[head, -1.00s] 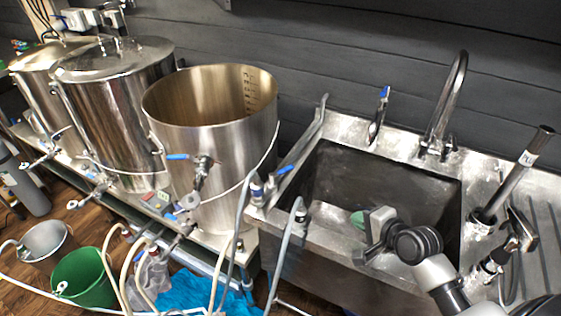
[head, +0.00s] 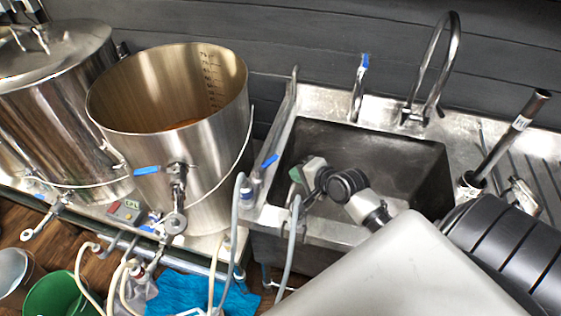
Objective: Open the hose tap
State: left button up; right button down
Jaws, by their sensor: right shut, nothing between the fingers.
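A small tap (head: 247,195) with a blue lever (head: 268,161) sits at the left rim of the sink, and a grey hose (head: 237,225) runs down from it. I take this as the hose tap; its lever slants up to the right. My right gripper (head: 298,172) is over the left part of the sink basin, just right of the lever and apart from it. It is shut and empty; its fingers are small in view. My left gripper is not in view.
The steel sink (head: 410,165) has a tall curved faucet (head: 432,75) and another blue-topped tap (head: 360,85) behind it. An open steel kettle (head: 205,150) with a blue-handled valve stands left. Hoses, a green bucket (head: 62,297) and a blue cloth (head: 200,292) lie below.

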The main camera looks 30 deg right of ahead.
aim_at(270, 161)
jog(key=w+a+f+p, duration=0.1)
jog(key=w, duration=0.5)
jog(key=shift+w+a+f, duration=0.15)
jog(key=shift+w+f, duration=0.05)
jog(key=shift+f, duration=0.05)
jog(key=shift+r, duration=0.1)
